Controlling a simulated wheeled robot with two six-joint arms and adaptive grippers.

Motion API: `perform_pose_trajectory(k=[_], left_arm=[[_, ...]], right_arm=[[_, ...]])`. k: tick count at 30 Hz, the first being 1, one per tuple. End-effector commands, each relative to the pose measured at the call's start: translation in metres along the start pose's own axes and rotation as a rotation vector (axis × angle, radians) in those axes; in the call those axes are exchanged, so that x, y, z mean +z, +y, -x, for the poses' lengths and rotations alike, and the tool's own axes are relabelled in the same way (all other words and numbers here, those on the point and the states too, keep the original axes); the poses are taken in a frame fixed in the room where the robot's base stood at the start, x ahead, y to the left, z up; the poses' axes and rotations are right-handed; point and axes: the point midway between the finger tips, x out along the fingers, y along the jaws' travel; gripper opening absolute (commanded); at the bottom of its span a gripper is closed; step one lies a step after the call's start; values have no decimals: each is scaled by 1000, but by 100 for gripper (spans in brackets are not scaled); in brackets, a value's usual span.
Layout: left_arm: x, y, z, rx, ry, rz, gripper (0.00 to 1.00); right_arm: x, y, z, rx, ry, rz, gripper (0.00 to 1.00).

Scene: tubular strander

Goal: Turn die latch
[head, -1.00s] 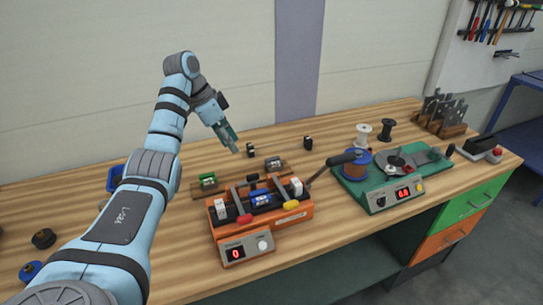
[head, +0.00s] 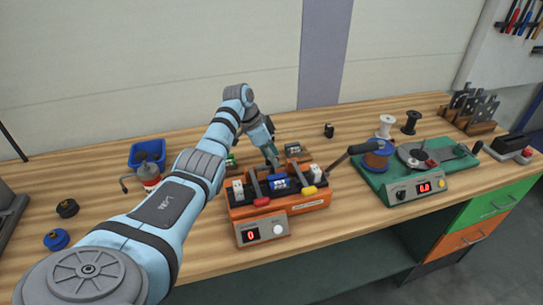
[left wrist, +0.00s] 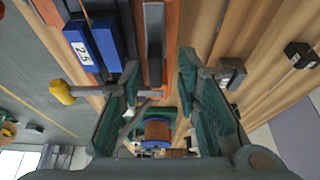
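The orange die machine (head: 281,211) stands on the wooden bench in the head view. A blue die block (head: 277,182) sits in it between grey bars. A yellow-knobbed lever (head: 309,191) and a red-knobbed lever (head: 261,202) are at its front. My left gripper (head: 273,163) is above the machine's rear, pointing down. In the left wrist view its fingers (left wrist: 163,105) are open and apart, with a grey bar (left wrist: 154,45) beyond the gap. The blue block, marked "2.5" (left wrist: 82,47), and the yellow knob (left wrist: 61,92) lie left of the fingers. I cannot tell whether a finger touches anything.
A green winding unit (head: 415,168) with a copper spool (head: 376,155) stands to the right. A black-handled lever (head: 350,152) extends between the two machines. A blue bin (head: 147,152) and a red-and-white can (head: 149,176) are left of the arm. Loose spools (head: 387,126) stand at the back.

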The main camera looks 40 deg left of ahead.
Motion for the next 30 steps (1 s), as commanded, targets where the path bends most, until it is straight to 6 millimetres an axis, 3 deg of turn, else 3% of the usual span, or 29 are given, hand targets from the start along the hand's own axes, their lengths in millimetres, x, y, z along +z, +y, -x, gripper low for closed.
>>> perform_pose_trajectory(k=[2, 7, 8, 20, 30], left_arm=[[0, 0, 0, 0, 0, 0, 28], [0, 0, 1, 0, 0, 1, 1], [0, 0, 1, 0, 0, 1, 0], [-2, 2, 1, -5, -1, 21, 0], [-4, 5, 5, -70, -3, 189, 0]], right_arm=[[1, 0, 0, 0, -2, 0, 0], [13, 0, 1, 0, -22, 1, 0], [16, 0, 1, 0, -26, 1, 0], [12, 1, 10, 0, -21, 1, 0], [5, 4, 56, 0, -19, 1, 0]])
